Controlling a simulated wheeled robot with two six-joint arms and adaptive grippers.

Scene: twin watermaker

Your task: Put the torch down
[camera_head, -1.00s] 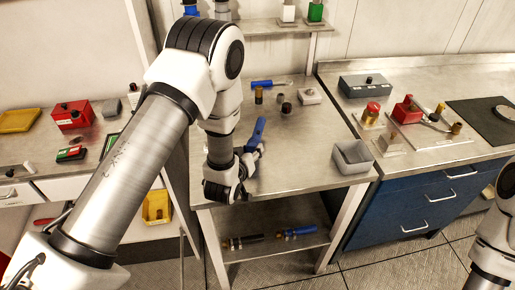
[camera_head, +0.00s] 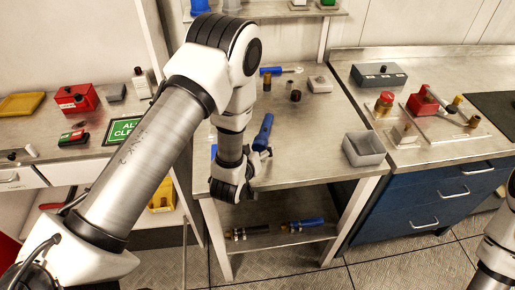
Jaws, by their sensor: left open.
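A blue torch-like object (camera_head: 263,131) is on the metal table, just beyond my left gripper (camera_head: 262,158). The left gripper is open near the table's front left part, its fingers close to the near end of the blue object. I cannot tell whether they touch it. The arm hides part of the table and a small blue patch (camera_head: 213,151) behind it. A black item (camera_head: 250,231) and a blue item (camera_head: 303,225) lie on the lower shelf. My right arm enters at the right edge; its gripper is out of the picture.
A grey open bin (camera_head: 364,149) stands at the table's right front corner. The middle right of the table is clear. A blue drawer cabinet (camera_head: 440,200) adjoins on the right.

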